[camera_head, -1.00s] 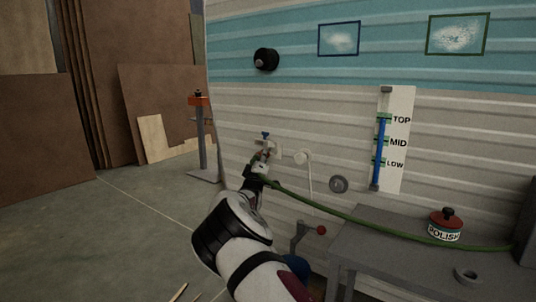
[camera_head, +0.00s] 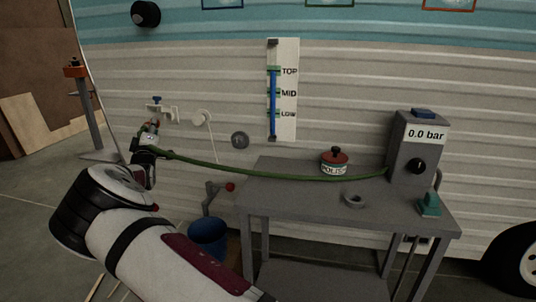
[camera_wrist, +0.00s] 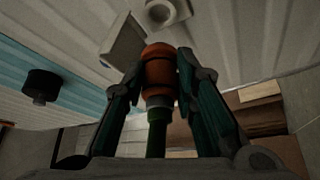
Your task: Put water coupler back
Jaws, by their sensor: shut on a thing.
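My gripper (camera_head: 148,146) is at the left of the camper wall, a little below a tap with a blue handle (camera_head: 157,100). It is shut on the orange water coupler (camera_wrist: 158,72), which sits between the two fingers in the wrist view. A green hose (camera_head: 245,172) runs from the gripper to the right, to a grey box with a "0.0 bar" display (camera_head: 425,135). In the wrist view a pale round fitting (camera_wrist: 164,12) and a pale angled plate (camera_wrist: 122,42) are just beyond the coupler. Whether the coupler touches them cannot be told.
A grey table (camera_head: 290,195) holds a red polish tin (camera_head: 334,163), a grey ring (camera_head: 354,200) and the display box. A pale round fitting (camera_head: 202,118) and level gauge (camera_head: 283,90) are on the wall. A blue bucket (camera_head: 207,238) stands below.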

